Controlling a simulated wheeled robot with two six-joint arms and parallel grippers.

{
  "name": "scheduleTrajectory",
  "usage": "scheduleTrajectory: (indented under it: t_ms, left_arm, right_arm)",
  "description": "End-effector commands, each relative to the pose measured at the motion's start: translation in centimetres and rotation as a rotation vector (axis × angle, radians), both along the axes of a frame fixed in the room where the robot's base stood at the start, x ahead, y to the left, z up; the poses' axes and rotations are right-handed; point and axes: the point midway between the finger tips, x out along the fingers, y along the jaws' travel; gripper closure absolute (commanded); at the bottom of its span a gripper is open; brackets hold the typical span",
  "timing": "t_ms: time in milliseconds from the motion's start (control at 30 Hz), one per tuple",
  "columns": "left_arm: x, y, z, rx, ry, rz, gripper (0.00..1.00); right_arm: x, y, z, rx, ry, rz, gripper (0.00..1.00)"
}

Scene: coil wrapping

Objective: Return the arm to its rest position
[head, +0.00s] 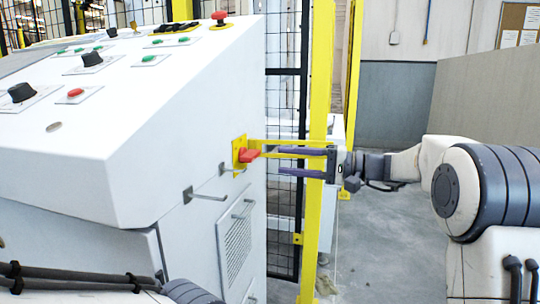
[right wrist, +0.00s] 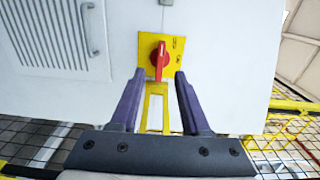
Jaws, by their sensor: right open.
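My right gripper (head: 281,161) is open and empty. Its two purple fingers point left toward a red rotary switch (head: 249,155) on a yellow plate (head: 238,146) on the white cabinet's side. The fingertips are apart from the switch. In the right wrist view the red switch handle (right wrist: 160,57) lies just ahead of and between the spread fingers of the right gripper (right wrist: 160,77). Part of my left arm shows at the bottom left in the head view, but its gripper is not in view.
The white control cabinet (head: 150,125) with buttons and knobs fills the left. Metal handles (head: 206,195) stick out of its side. A yellow post (head: 318,220) and black mesh fence (head: 285,215) stand close by my right gripper. Open grey floor (head: 385,245) lies right of the post.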

Motion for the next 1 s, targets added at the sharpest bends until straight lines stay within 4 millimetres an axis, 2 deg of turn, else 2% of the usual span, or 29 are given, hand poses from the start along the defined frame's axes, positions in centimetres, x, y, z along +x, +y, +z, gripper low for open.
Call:
scheduleTrajectory:
  t_ms: [100,300,567,667,767,833,900,967,1000]
  left_arm:
    - [0.0,0.0,0.5,0.000,0.000,0.000,0.50]
    - [0.0,0.0,0.6,0.000,0.000,0.000,0.50]
    - [0.0,0.0,0.5,0.000,0.000,0.000,0.50]
    - [0.0,0.0,0.6,0.000,0.000,0.000,0.50]
    - [0.0,0.0,0.8,0.000,0.000,0.000,0.50]
    - [0.0,0.0,0.9,0.000,0.000,0.000,0.50]
    - [0.0,0.0,1.0,0.000,0.000,0.000,0.50]
    - [0.0,0.0,1.1,0.000,0.000,0.000,0.50]
    - [0.0,0.0,1.2,0.000,0.000,0.000,0.50]
  right_arm:
    - [-0.4,-1.5,0.1,0.000,0.001,-0.002,0.54]
    - [-0.7,-2.3,0.0,0.000,0.000,0.000,0.54]
    - [-0.8,-2.1,-0.1,-0.004,0.002,0.003,0.54]
    - [-1.7,-0.5,-0.8,-0.039,0.030,0.030,0.54]
    - [-4.3,3.0,-2.8,-0.136,0.094,0.099,0.54]
    - [-7.4,6.0,-5.0,-0.247,0.151,0.166,0.54]
    - [-11.4,8.6,-7.7,-0.383,0.201,0.241,0.54]
    - [-15.1,10.2,-10.0,-0.513,0.229,0.306,0.54]
    - [-17.7,10.8,-11.6,-0.603,0.238,0.347,0.54]
